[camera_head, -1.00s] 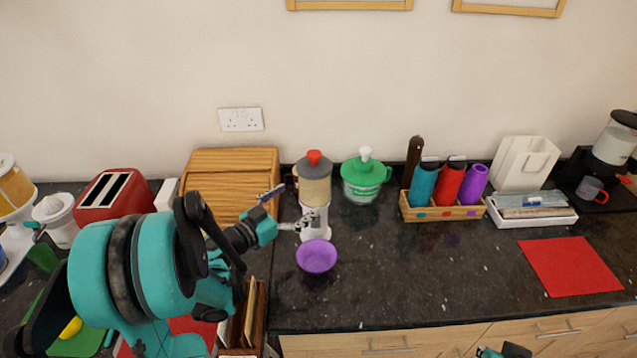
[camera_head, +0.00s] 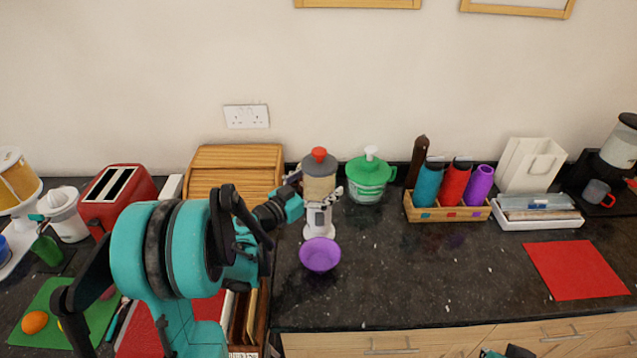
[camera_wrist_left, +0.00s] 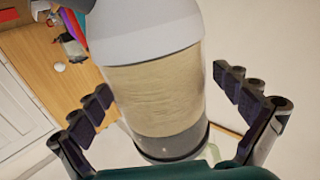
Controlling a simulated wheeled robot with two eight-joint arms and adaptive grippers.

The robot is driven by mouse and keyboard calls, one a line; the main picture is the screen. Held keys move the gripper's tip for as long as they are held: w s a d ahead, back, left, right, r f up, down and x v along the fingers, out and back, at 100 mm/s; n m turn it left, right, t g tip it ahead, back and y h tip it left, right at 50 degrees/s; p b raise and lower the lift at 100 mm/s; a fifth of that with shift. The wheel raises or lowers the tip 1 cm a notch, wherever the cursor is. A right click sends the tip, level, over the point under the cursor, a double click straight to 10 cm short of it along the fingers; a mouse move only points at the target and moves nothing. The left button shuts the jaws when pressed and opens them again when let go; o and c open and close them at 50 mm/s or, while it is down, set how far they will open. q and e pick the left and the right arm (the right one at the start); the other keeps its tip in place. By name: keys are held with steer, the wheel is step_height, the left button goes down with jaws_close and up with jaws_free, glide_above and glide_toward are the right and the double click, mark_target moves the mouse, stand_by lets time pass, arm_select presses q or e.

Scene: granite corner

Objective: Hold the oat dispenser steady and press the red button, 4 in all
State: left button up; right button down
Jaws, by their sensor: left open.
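The oat dispenser (camera_head: 319,187) stands upright on the dark counter, with a grey lid, a clear body of pale oats and a white base. Its red button (camera_head: 319,153) is on top, with nothing over it. A purple bowl (camera_head: 320,255) sits in front of its base. My left gripper (camera_head: 314,190) is open around the dispenser's body. In the left wrist view the dispenser (camera_wrist_left: 155,95) appears inverted between the two spread fingers, with gaps visible beside it. The button is hidden there. Only a small teal and black piece of my right arm shows at the head view's bottom edge.
A wooden bread bin (camera_head: 232,165) is left of the dispenser, close to my left wrist. A green-lidded jar (camera_head: 367,180) stands just right of it. A bottle rack (camera_head: 447,212) is farther right. The counter right of the bowl is clear up to the red mat (camera_head: 577,270).

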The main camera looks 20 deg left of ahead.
arm_select(q)
steer(key=c, duration=1.9)
steer(key=shift+o, duration=0.2)
